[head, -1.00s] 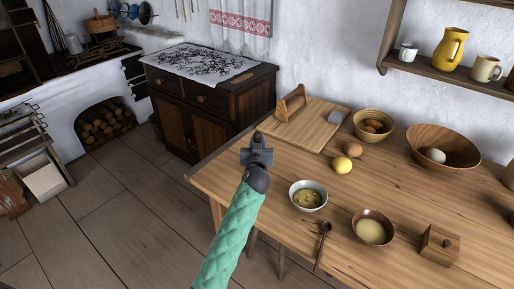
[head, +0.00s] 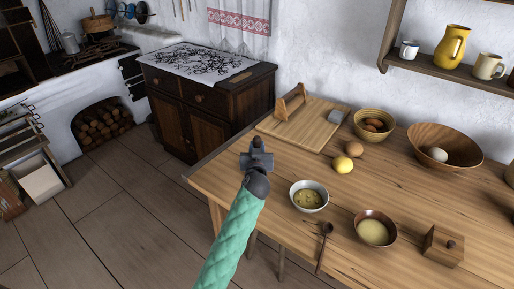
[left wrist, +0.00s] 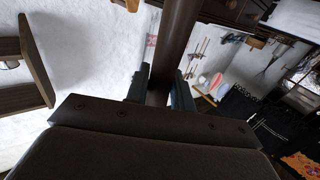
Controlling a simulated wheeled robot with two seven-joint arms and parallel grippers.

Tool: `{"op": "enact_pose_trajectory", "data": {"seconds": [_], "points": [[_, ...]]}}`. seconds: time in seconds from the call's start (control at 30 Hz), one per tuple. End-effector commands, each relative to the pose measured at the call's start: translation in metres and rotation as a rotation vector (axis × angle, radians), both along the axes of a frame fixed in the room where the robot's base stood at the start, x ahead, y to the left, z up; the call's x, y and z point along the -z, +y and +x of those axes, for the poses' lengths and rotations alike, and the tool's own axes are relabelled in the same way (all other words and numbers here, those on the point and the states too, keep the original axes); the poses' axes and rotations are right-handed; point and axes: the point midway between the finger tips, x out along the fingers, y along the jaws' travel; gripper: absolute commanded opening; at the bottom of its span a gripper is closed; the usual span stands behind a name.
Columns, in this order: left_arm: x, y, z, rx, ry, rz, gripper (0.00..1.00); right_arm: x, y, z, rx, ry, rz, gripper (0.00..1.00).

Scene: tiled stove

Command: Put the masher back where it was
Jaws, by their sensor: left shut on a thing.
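My left gripper (head: 257,155) is above the near left edge of the wooden table (head: 225,181), left of the bowls. In the left wrist view my left gripper (left wrist: 160,90) is shut on a dark brown, round, wooden shaft, seemingly the masher (left wrist: 176,45). The shaft runs up out of the picture, so its far end is hidden. In the head view only a small brown tip of the masher (head: 258,141) shows beyond the fingers. My right gripper is in neither view.
A cutting board (head: 312,128), lemon (head: 343,166), soup bowl (head: 309,197), brown bowl (head: 375,229), dark spoon (head: 324,240) and wooden box (head: 443,245) occupy the table. A dark cabinet (head: 205,110) stands behind its left end. The table's near left strip looks bare.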

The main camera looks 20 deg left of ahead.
Motion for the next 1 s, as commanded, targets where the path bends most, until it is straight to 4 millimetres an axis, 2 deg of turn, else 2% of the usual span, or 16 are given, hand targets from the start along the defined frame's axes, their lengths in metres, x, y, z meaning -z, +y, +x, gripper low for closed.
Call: {"op": "enact_pose_trajectory", "data": {"seconds": [0.03,0.13,0.57,0.73,0.77,0.87,1.0], "points": [[0.000,0.000,0.000,0.000,0.000,0.000,0.26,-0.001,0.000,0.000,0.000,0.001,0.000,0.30],[0.000,0.000,0.000,0.000,0.000,0.000,0.46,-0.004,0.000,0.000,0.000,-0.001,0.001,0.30],[-0.002,0.000,0.000,0.000,0.000,0.000,0.46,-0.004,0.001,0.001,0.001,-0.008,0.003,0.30],[0.000,-0.003,-0.011,0.000,0.001,-0.001,0.46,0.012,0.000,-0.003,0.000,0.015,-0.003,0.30],[0.000,-0.004,-0.014,0.000,0.001,-0.001,0.46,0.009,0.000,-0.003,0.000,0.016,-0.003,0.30],[0.000,-0.008,-0.026,0.000,0.000,-0.003,0.46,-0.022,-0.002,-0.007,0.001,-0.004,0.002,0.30],[0.001,-0.013,-0.046,0.000,0.000,-0.003,0.46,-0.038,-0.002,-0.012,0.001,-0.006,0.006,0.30]]}}
